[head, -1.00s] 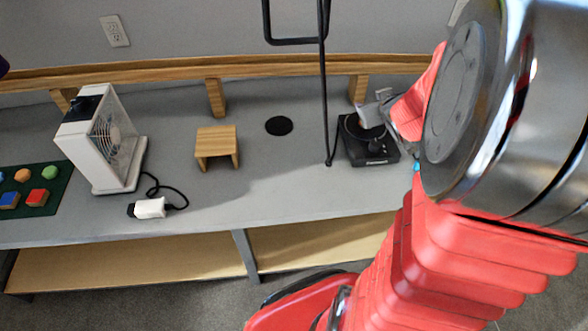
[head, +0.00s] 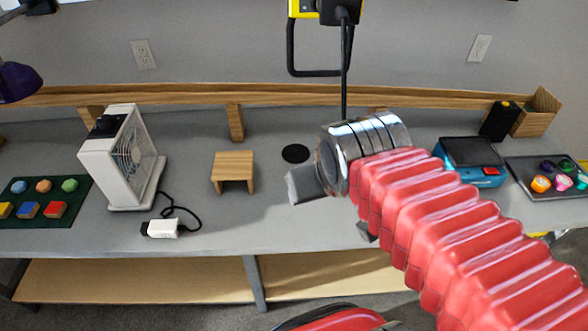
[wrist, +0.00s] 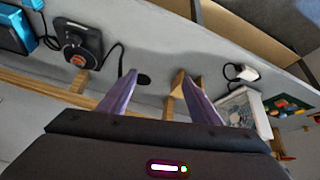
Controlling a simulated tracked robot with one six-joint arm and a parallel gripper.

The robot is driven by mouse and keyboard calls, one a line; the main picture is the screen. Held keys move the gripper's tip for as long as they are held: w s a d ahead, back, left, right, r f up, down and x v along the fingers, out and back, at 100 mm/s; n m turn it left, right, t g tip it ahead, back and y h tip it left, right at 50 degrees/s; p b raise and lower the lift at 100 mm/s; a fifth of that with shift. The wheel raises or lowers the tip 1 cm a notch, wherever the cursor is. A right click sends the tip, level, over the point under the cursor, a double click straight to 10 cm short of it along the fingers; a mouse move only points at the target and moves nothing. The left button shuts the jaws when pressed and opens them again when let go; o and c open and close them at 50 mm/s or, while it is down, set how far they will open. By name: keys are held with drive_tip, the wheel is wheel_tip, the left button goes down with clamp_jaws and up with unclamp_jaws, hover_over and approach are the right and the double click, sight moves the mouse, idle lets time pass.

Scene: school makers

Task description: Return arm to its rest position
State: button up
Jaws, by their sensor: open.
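My gripper shows in the wrist view (wrist: 165,92) with its two purple-grey fingers spread apart and nothing between them. In the head view my red ribbed arm reaches in from the lower right to a chrome wrist. Only part of my gripper (head: 330,208) shows beyond the wrist, above the grey bench (head: 200,240). The wrist view looks over the bench from a tilted, upside-down angle.
A white fan (head: 133,160) and a small wooden stool (head: 233,170) stand on the bench left of my arm. A white plug (head: 160,228) lies in front. A blue device (head: 470,160) and a dark tray (head: 575,192) are on the right. A black device (wrist: 78,42) shows in the wrist view.

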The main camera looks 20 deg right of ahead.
drive_tip(key=shift+s+a+g+y, duration=0.3)
drive_tip(key=shift+s+a+y, duration=0.1)
drive_tip(key=shift+s+a, duration=0.8)
drive_tip(key=shift+c, duration=0.2)
